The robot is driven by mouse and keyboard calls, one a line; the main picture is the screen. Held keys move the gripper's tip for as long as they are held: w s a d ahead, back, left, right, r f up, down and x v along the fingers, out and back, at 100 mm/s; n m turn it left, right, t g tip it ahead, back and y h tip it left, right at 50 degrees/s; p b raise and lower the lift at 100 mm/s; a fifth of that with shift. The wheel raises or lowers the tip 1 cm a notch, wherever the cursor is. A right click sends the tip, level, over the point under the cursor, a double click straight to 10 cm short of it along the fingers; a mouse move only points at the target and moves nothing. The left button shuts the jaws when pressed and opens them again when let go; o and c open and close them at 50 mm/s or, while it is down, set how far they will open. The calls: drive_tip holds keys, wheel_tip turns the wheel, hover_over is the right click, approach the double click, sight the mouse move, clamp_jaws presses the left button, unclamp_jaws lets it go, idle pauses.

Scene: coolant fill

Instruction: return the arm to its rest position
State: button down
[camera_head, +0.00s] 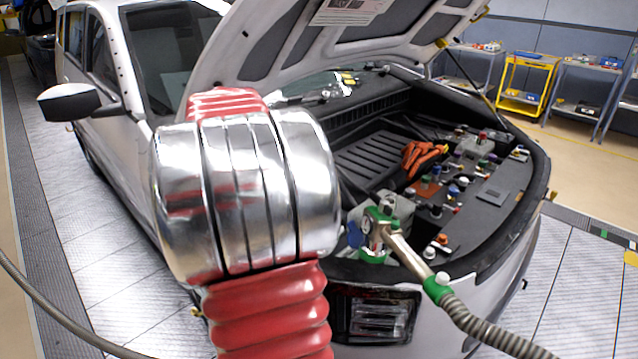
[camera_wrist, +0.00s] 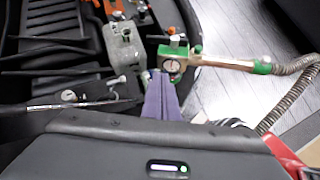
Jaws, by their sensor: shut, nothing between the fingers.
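My arm, with a silver joint and red ribbed sleeves, fills the middle left of the head view and hides part of the car behind it. My gripper (camera_wrist: 160,95) shows in the wrist view with its purple fingers together and nothing between them. The fingertips appear close to a green-and-metal filling nozzle (camera_wrist: 215,61); I cannot tell whether they touch. In the head view the nozzle (camera_head: 402,250) rests at the front edge of the engine bay, by a grey reservoir (camera_head: 398,209). Its ribbed hose (camera_head: 490,334) runs off to the lower right.
The engine bay holds orange cables (camera_head: 422,158) and several small caps. Shelves, including a yellow one (camera_head: 525,85), stand at the back right. The floor right of the car is clear.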

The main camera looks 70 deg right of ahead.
idle(0.6)
drive_tip(key=w+a+f+m+t+y, duration=0.1)
drive_tip(key=w+a+f+m+t, duration=0.3)
drive_tip(key=a, duration=0.6)
drive_tip(key=w+a+f+m+t+y, duration=0.1)
drive_tip(key=w+a+f+m+t, duration=0.1)
drive_tip(key=w+a+f+m, duration=0.6)
drive_tip(key=s+a+r+n+t+y, duration=0.1)
drive_tip(key=a+r+n+t+y, duration=0.1)
drive_tip(key=a, duration=1.3)
drive_tip(key=s+a+r+n+t+y, duration=0.1)
drive_tip(key=a+r+t+y, duration=0.1)
drive_tip(key=a, duration=1.4)
drive_tip(key=r+t, duration=0.1)
drive_tip(key=t, duration=0.1)
drive_tip(key=shift+r+n+t, duration=0.3)
drive_tip(key=shift+r+n, duration=0.05)
drive_tip(key=shift+n, duration=0.05)
drive_tip(key=shift+d, duration=0.1)
